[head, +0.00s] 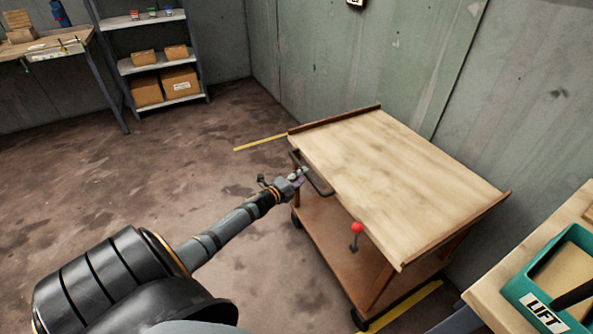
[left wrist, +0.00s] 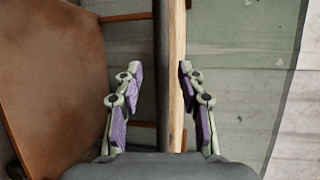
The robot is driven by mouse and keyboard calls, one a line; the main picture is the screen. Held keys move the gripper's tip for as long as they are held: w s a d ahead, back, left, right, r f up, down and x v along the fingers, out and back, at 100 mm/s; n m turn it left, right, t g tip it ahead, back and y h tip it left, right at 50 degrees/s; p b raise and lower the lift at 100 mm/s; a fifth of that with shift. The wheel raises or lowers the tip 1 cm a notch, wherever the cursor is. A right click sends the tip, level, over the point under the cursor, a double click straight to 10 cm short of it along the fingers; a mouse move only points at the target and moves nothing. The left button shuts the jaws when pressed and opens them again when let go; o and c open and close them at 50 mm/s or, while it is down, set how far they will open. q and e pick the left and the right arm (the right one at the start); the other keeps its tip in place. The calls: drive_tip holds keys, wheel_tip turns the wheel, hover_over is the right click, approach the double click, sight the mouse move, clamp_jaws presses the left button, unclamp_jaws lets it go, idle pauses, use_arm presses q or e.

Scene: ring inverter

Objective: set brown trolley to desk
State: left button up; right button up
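The brown trolley (head: 336,238) stands near the back wall, with a pale wooden top, a brown lower shelf and dark wheels. A dark handle bar (head: 322,190) sticks out from its near left side. A red-knobbed lever (head: 356,233) is on its front side. My left gripper (head: 303,173) is at the handle. In the left wrist view its fingers (left wrist: 160,80) are apart, with a dark bar and the pale top's edge (left wrist: 177,60) showing between them. Contact cannot be told. My right gripper is not in view. A wooden desk (head: 45,47) stands at the far left.
A shelf unit (head: 155,67) with boxes stands beside the desk. A bench with a teal bin (head: 560,275) labelled LIFT is at the lower right. Yellow floor lines (head: 258,143) show near the trolley. The floor to the left is clear.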

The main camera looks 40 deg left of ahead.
use_arm(q)
drive_tip(key=shift+s+r, duration=0.2)
drive_tip(key=shift+s, duration=0.8)
drive_tip(key=shift+s+r, duration=0.15)
drive_tip(key=shift+s, duration=0.85)
